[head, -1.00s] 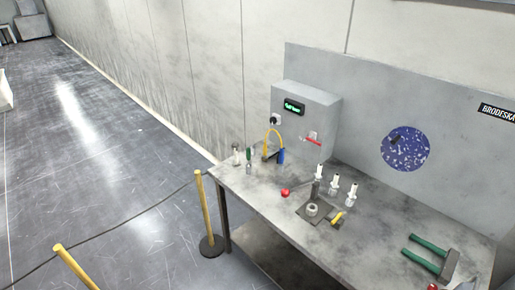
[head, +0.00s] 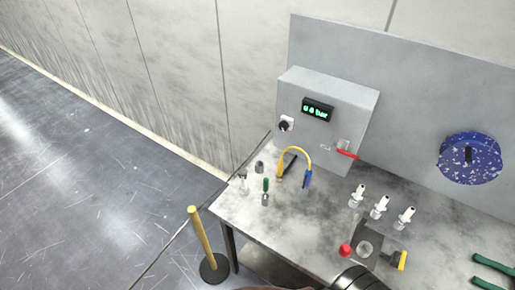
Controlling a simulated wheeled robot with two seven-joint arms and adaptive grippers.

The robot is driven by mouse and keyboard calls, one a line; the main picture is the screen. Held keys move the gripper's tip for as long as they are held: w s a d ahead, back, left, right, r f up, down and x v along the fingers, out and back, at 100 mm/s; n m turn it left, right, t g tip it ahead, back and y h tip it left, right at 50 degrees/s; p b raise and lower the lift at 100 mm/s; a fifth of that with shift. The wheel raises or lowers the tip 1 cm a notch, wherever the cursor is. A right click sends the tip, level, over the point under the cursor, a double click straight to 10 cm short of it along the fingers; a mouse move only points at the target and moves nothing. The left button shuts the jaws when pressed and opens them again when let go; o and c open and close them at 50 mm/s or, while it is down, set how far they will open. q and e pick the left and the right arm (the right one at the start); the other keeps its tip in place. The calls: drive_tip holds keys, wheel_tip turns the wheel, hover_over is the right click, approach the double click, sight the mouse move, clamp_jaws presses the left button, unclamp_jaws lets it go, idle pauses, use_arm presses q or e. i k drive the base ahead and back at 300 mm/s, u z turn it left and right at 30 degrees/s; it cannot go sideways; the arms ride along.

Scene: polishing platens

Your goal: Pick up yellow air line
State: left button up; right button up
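The yellow air line (head: 296,149) stands in an arch at the back left of the grey workbench (head: 318,216), in front of the control box. Its left end comes down by a black piece, and its right end carries a blue fitting (head: 307,179). Nothing holds it. Neither gripper can be made out. A dark rounded part, probably of my own arm, shows at the bottom edge.
The grey control box (head: 327,116) has a green-lit display and a red lever (head: 347,154). A green-handled tool (head: 266,188) stands left of the air line. Several white-tipped fittings (head: 381,207) stand to the right. A yellow post (head: 201,232) stands beside the bench.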

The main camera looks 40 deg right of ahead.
sight(281, 165)
drive_tip(key=i, duration=0.85)
drive_tip(key=z, duration=2.5)
drive_tip(key=i, duration=0.3)
drive_tip(key=z, duration=0.25)
